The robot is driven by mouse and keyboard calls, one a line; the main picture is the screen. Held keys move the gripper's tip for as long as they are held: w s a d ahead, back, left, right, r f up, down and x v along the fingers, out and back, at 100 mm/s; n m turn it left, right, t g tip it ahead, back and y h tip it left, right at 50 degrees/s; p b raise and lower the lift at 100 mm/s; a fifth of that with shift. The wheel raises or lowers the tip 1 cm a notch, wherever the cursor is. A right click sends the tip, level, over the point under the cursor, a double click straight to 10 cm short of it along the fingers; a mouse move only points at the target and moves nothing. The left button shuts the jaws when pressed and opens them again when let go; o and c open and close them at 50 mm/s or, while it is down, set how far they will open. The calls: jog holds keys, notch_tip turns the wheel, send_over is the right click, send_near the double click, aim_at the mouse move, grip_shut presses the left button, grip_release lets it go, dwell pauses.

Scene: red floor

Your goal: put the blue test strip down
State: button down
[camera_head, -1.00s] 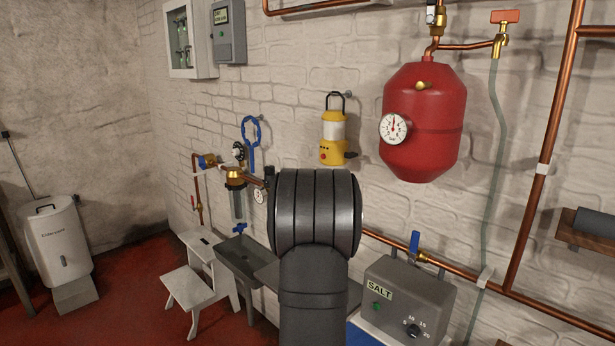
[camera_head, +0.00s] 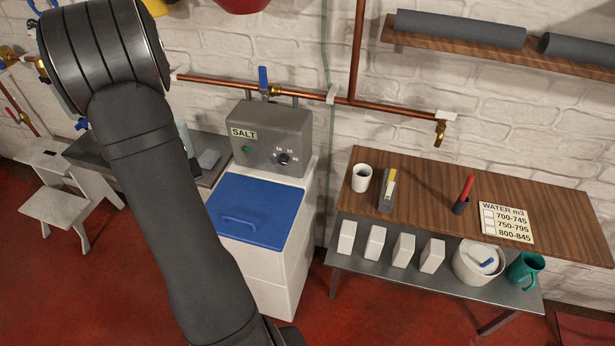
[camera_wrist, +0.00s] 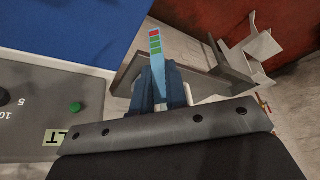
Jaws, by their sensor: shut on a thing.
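The blue test strip (camera_wrist: 156,52), with red and green squares near its top end, is held between the dark blue fingers of my gripper (camera_wrist: 160,88) in the wrist view. The fingers are shut on its lower part, and the strip points away from them. In the head view my arm hides the gripper and the strip.
A salt cabinet with a blue lid (camera_head: 262,210) stands between my arm and the table. White cartons, a white pot and a teal mug (camera_head: 526,268) fill the lower shelf.

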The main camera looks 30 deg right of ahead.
jog(key=s+d+r+m+h, duration=0.1)
jog(key=d+r, duration=0.1)
jog(key=d, duration=1)
jog(key=s+d+r+m, duration=0.1)
jog(key=d+r, duration=0.2)
jog(key=d, duration=0.8)
jog(key=s+d+r+m, duration=0.1)
jog(key=s+d+r, duration=0.1)
jog(key=s+d, duration=0.5)
jog(key=s+d+r+m, duration=0.2)
jog(key=s+d, duration=0.1)
jog(key=d, duration=0.9)
jog(key=s+d+r+m+h, duration=0.2)
jog(key=s+d+r, duration=0.1)
jog(key=s+d, duration=0.95)
jog(key=s+d+f+m+g+h, duration=0.1)
jog(key=s+m, duration=0.2)
jog(key=s, duration=0.7)
jog(key=s+d+m+g, duration=0.2)
jog(key=s+m, duration=0.1)
jog(key=s, duration=0.7)
jog(key=shift+m, duration=0.3)
jog(key=shift+w+d+f, duration=0.3)
jog(key=shift+w+f, duration=1.5)
jog(key=shift+w, duration=0.1)
jog(key=shift+w+d+f, duration=0.3)
jog(key=shift+w+f, duration=1.55)
jog(key=shift+w+d+f, duration=0.3)
jog(key=shift+w+f, duration=1.5)
jog(key=shift+w, duration=0.1)
